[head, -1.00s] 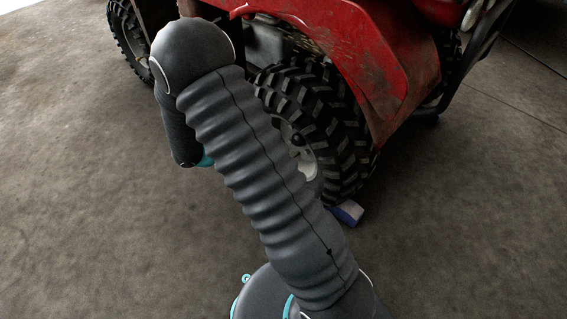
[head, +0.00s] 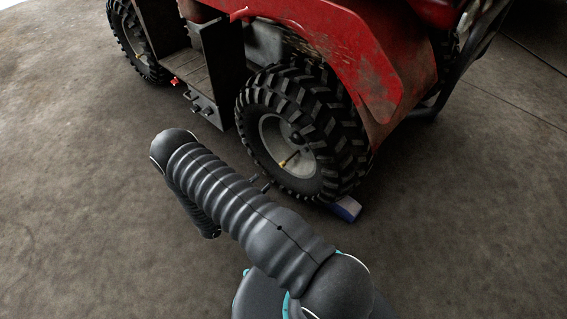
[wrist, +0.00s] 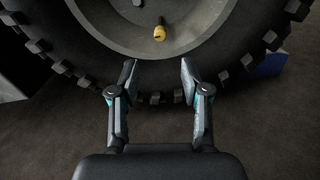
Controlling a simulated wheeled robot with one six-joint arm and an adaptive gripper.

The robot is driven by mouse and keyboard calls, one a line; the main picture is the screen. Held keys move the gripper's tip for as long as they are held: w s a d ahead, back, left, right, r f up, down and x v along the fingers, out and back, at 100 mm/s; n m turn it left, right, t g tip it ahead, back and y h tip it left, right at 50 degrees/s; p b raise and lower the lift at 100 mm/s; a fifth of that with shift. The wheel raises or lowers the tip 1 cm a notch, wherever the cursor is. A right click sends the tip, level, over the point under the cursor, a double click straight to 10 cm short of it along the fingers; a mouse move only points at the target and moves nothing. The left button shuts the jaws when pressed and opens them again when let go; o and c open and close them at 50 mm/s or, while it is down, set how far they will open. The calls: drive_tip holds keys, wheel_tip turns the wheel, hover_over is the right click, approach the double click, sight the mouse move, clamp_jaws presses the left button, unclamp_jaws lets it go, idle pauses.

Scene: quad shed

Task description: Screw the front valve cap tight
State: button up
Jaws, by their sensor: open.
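The front wheel (head: 303,135) of the red quad has a grey rim with a brass valve cap (head: 288,160) low on it. In the wrist view the yellow brass cap (wrist: 159,33) sits on a dark valve stem at the lower part of the rim. My gripper (wrist: 158,68) is open and empty, its two fingertips apart just below the cap in the picture and not touching it. In the head view my gripper (head: 262,184) shows only as small dark tips beyond my arm, in front of the wheel. I cannot tell whether the cap is tight.
A blue and white block (head: 346,209) lies on the floor against the tyre; its blue side shows in the wrist view (wrist: 270,64). The rear wheel (head: 137,42) and dark footwell (head: 212,70) are at the left.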

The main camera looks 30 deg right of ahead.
sight(282, 165)
drive_tip(key=x, duration=1.3)
clamp_jaws()
